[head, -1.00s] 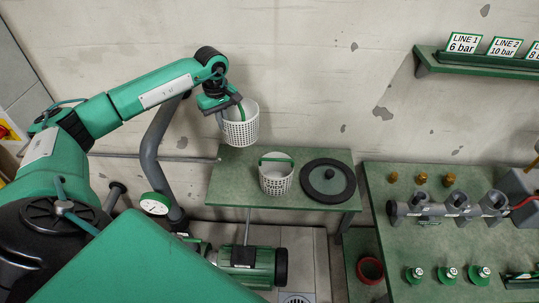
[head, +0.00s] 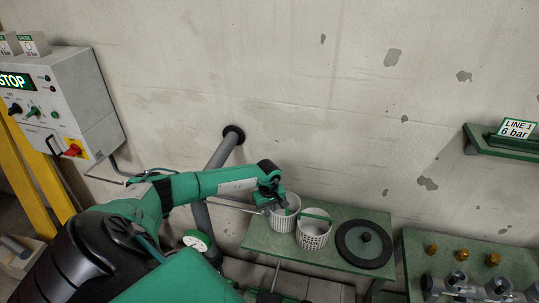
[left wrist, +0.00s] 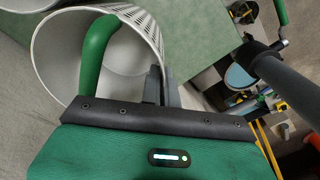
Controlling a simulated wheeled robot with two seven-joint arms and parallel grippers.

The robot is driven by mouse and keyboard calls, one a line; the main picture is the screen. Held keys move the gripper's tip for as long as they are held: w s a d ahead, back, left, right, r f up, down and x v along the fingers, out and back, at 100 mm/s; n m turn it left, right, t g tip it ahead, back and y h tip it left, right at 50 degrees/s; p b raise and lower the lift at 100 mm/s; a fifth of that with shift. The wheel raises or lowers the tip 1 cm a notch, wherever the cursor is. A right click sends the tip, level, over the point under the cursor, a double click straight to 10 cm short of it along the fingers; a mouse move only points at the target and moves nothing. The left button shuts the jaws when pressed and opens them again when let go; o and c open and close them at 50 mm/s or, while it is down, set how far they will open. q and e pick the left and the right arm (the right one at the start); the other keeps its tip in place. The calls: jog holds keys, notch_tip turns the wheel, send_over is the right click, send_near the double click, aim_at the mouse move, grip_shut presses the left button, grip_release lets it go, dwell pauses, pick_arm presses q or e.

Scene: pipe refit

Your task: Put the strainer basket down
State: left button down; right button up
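The strainer basket (head: 284,219), white and perforated with a green handle, is at the left end of a small green table (head: 262,238). My left gripper (head: 272,196) is at its rim; in the left wrist view the two dark fingers (left wrist: 162,88) are close together, with the rim of the basket (left wrist: 62,52) between them. The basket looks upright; whether its bottom touches the table cannot be told. Part of its handle is hidden by the gripper body. My right gripper is not in view.
A second white basket (head: 313,234) with a green handle stands close to the right. Beyond it lies a black-rimmed round lid (head: 350,254). A grey pipe (head: 222,152) rises behind my left arm. A workbench (head: 418,255) with fittings is at right.

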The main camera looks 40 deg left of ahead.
pick_arm(q)
jog(key=shift+f, duration=0.45)
jog(key=shift+f+b, duration=0.15)
jog(key=shift+b, duration=0.15)
jog(key=c, duration=1.7)
grip_release()
